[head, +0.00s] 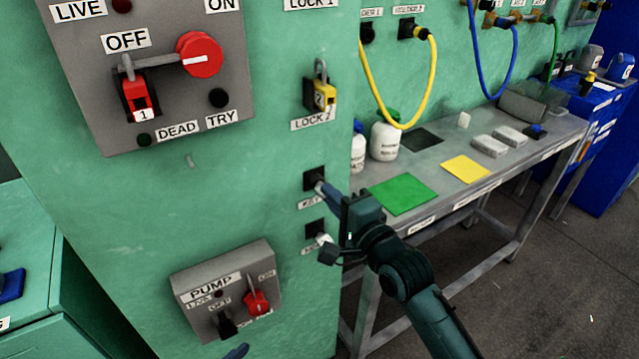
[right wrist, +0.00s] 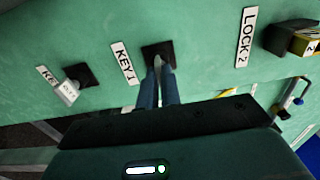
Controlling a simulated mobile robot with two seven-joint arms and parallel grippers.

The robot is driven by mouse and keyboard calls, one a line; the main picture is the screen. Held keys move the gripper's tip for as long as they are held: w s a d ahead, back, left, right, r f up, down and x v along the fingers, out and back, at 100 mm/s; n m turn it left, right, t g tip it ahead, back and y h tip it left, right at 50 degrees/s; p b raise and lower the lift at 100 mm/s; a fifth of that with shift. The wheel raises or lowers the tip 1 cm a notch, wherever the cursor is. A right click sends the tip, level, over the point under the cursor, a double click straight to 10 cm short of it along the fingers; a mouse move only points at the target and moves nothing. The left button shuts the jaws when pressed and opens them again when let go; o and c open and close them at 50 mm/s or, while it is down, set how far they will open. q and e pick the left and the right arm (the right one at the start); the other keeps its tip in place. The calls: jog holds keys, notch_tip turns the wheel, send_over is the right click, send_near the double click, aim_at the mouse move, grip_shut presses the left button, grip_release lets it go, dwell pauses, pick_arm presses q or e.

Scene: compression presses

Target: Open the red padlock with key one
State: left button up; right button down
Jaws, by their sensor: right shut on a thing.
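The red padlock (head: 138,97), marked 1, hangs shackle-up on the OFF side of the grey switch panel (head: 75,75). The grey bar of the red rotary switch (head: 200,55) reaches to its shackle. My right gripper (head: 322,188) is at the KEY 1 holder on the green cabinet, well right of and below the padlock. In the right wrist view its blue fingers (right wrist: 159,78) are shut on key one (right wrist: 158,62), directly at the dark holder (right wrist: 158,50). The fingers hide most of the key. A blue piece at the head view's bottom edge may be my left fingertip.
A yellow padlock (head: 325,96) marked 2 hangs above at LOCK 2. A second key (right wrist: 66,92) hangs below key one. The PUMP box (head: 225,285) juts out lower left. A grey workbench (head: 480,175) with bottles and mats stands at right.

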jog(key=shift+p+v, duration=0.95)
jog(key=shift+v, duration=0.55)
jog(key=shift+p+v, duration=1)
jog(key=shift+v, duration=0.9)
